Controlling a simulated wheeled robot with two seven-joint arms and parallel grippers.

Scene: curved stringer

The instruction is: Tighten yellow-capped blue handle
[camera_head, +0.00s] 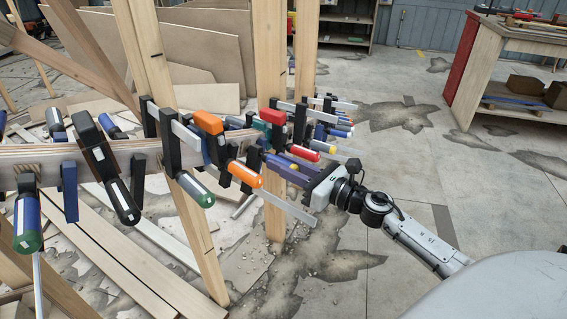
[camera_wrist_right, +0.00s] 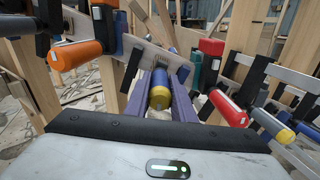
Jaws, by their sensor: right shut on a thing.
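The yellow-capped blue handle (camera_wrist_right: 159,88) shows in the middle of the right wrist view, its yellow end facing my palm. My right gripper (camera_wrist_right: 161,78) has one purple-blue finger on each side of the handle and is shut on it. In the head view, my right gripper (camera_head: 283,166) reaches in from the right to the row of clamps, and its fingers hide most of the handle. The handle belongs to a clamp on the curved wooden stringer (camera_head: 70,153). My left gripper is not in view.
Close neighbours are an orange handle (camera_head: 245,174) on the left and a red handle (camera_head: 304,152) on the right. Several more clamps crowd the stringer. Upright wooden posts (camera_head: 270,60) stand behind. Open floor lies to the right, before a workbench (camera_head: 490,60).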

